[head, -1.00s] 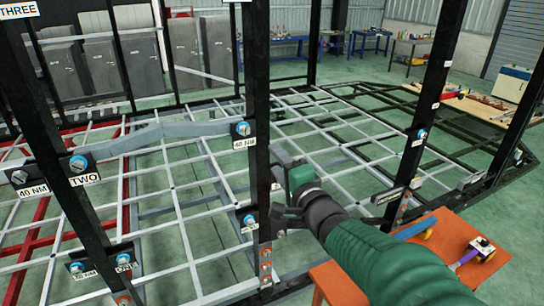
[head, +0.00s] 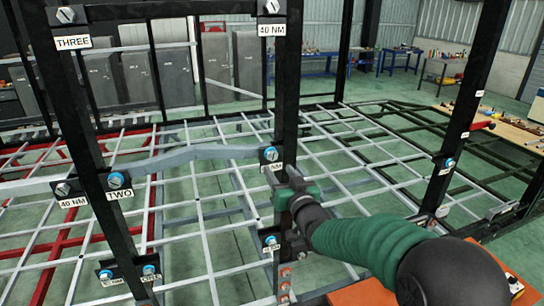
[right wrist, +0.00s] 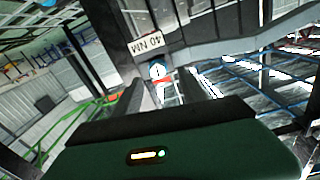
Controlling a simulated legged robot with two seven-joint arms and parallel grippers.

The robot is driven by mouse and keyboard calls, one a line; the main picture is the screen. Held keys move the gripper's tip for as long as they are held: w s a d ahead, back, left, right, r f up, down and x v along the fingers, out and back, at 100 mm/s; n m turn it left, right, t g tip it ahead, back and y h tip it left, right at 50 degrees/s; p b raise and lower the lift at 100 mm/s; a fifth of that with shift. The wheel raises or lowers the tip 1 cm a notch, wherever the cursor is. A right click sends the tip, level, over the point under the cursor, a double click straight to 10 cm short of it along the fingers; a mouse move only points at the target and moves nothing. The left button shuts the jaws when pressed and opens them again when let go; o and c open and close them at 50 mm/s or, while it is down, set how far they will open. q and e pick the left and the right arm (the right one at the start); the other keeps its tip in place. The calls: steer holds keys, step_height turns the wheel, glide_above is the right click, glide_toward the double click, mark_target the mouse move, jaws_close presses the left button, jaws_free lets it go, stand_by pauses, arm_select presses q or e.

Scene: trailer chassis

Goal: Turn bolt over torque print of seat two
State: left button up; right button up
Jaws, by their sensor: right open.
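The seat two bar (head: 200,153) is a grey bent beam between two black posts. At its left end are a grey bolt (head: 62,188) over a "40 NM" print (head: 73,202) and a blue-ringed bolt (head: 115,180) over the "TWO" label (head: 119,195). At its right end a blue-ringed bolt (head: 270,154) sits over another, partly hidden print. My right gripper (head: 287,178) is just below and right of this bolt. In the right wrist view the bolt (right wrist: 157,71) shows between the open fingers, apart from them, with its "40 NM" print (right wrist: 146,44) upside down. My left gripper is not in view.
The "THREE" label (head: 73,42) and its bolt are higher on the left post. Lower bolts sit near the "ONE" label (head: 151,279). The right black post (head: 290,90) stands close to my gripper. An orange table (head: 365,293) is at lower right.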

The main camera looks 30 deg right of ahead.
mark_target(273, 159)
steer(key=p+x, duration=0.1)
steer(key=x, duration=0.2)
steer(key=d+p+x, duration=0.1)
steer(key=x, duration=0.3)
steer(key=shift+w+d+f, duration=0.1)
steer(key=shift+d+f, duration=0.05)
steer(key=shift+a, duration=0.45)
steer(key=c, duration=1)
steer(key=shift+d, duration=0.2)
jaws_close()
